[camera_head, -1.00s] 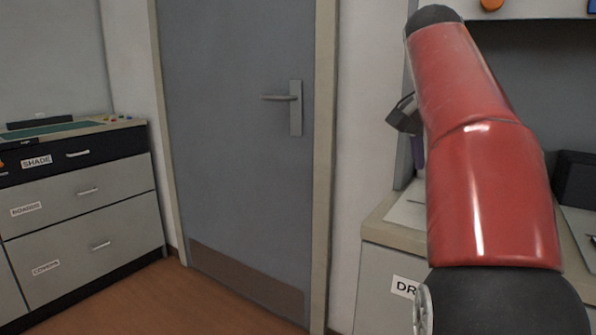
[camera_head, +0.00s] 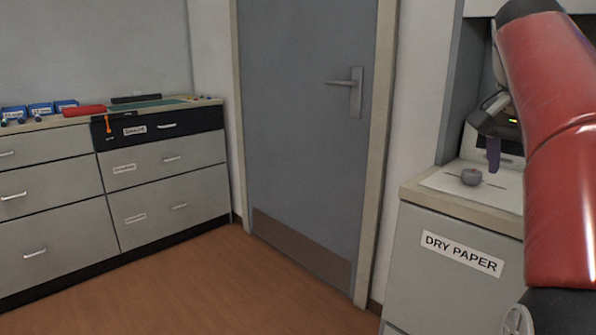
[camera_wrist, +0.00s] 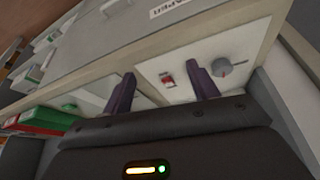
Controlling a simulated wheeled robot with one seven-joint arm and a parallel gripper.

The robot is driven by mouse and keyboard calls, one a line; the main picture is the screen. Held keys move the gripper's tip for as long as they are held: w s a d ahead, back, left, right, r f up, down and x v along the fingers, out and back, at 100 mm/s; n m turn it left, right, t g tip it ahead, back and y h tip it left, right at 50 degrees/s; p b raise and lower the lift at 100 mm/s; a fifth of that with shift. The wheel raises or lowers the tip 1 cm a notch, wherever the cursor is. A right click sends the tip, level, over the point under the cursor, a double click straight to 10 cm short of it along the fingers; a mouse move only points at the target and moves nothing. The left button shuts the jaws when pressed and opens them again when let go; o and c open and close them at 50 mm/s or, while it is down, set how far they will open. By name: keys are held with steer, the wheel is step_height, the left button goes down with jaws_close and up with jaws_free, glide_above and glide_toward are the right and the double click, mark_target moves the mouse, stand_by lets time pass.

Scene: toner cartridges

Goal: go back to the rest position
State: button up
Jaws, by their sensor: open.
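My gripper (camera_head: 493,166) hangs over the counter at the right in the head view, partly hidden behind my red arm. Its purple fingers also show in the wrist view (camera_wrist: 163,90), spread apart with nothing between them. A white panel lies beyond the fingers in the wrist view, with a red switch (camera_wrist: 167,80) and a round grey knob (camera_wrist: 221,67).
The counter front (camera_head: 450,285) is labelled DRY PAPER. A closed grey door (camera_head: 305,130) stands in the middle. Drawers (camera_head: 165,180) stand at left, with blue boxes (camera_head: 40,109) and a red item (camera_head: 84,111) on top. The brown floor (camera_head: 190,290) between is clear.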

steer(key=s+a+f+n+t+y, duration=0.1)
steer(key=s+a+f+n, duration=0.3)
steer(key=a+f, duration=0.3)
steer(key=s+a+f+n+t+y, duration=0.1)
steer(key=s+a+f+n, duration=0.3)
steer(key=a+f, duration=0.3)
steer(key=s+a+f+n+t+y, duration=0.1)
steer(key=s+a+f+n, duration=0.3)
steer(key=f, duration=1)
steer(key=s+a, duration=0.1)
steer(key=a, duration=0.2)
steer(key=shift+s+a+y, duration=0.25)
steer(key=shift+a+y, duration=0.05)
steer(key=shift+y, duration=0.1)
steer(key=shift+d, duration=0.1)
